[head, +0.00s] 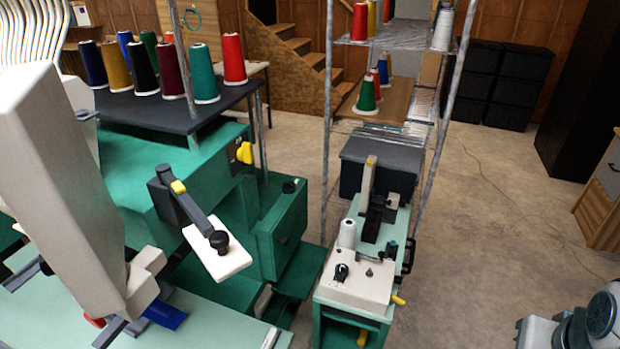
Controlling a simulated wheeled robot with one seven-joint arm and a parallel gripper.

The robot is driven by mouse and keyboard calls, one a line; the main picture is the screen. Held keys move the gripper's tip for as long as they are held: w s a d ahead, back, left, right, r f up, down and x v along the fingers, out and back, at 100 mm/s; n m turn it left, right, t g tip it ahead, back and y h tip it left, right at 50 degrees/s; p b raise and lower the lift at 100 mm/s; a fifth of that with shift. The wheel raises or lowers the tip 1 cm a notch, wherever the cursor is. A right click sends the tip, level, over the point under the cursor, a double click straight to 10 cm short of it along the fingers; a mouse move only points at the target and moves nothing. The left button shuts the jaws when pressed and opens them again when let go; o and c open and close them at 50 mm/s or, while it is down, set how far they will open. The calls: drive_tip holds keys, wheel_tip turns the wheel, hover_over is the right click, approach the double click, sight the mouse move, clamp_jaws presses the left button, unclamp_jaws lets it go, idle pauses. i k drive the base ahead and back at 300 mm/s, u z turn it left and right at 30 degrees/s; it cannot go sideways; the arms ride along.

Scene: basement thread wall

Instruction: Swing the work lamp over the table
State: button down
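What looks like the work lamp is a jointed dark grey arm with yellow joint caps and a flat off-white head (217,252), which has a black knob on it. It reaches out from the green machine (170,165) toward the lower right. The head hangs near the right end of the pale green table (215,318). My gripper (135,322) is low at the left, over the table and left of the lamp head, apart from it. My own pale arm hides much of it, and its finger opening is not clear.
Thread cones (203,75) stand on a dark shelf above the machine. A second machine (360,275) stands right of the lamp, with a metal rack (327,130) behind it. Black bins (505,85) stand at the back right. The concrete floor (490,215) on the right is mostly clear.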

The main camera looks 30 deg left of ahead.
sight(223, 256)
drive_tip(key=u, duration=1.55)
